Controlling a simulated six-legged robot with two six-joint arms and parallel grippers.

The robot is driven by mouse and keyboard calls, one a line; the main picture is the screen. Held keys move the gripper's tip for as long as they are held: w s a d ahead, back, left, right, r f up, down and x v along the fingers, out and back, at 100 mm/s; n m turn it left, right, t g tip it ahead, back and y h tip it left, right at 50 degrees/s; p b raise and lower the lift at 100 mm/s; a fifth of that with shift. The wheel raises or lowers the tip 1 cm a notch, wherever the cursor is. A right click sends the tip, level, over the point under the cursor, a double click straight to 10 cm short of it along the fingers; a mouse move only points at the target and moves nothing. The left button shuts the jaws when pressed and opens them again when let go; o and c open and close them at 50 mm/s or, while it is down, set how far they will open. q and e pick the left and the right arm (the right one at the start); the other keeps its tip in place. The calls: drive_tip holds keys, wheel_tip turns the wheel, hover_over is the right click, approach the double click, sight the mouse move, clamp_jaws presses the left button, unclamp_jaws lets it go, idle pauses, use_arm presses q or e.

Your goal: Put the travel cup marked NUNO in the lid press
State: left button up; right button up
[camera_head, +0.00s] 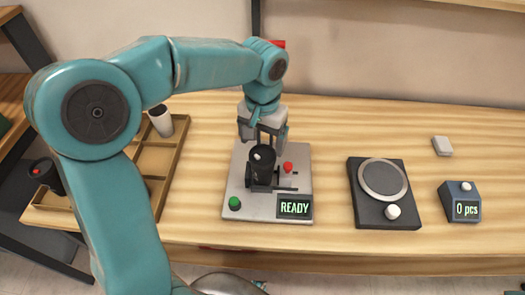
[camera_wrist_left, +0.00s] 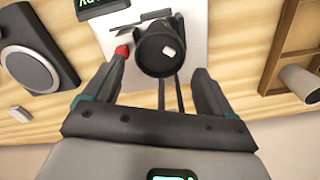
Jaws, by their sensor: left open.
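No name is legible on the cup. I cannot tell which device is the lid press. My right gripper is not in view.
The machine has a green button (camera_head: 234,203) and a red one (camera_head: 288,167). To its right are a dark device with a round plate (camera_head: 383,179) and a counter box (camera_head: 460,203) reading 0 pcs.

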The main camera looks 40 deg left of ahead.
use_arm(q)
wheel_tip(320, 180, up, 4)
drive_tip(key=shift+r, duration=0.25)
idle(0.4)
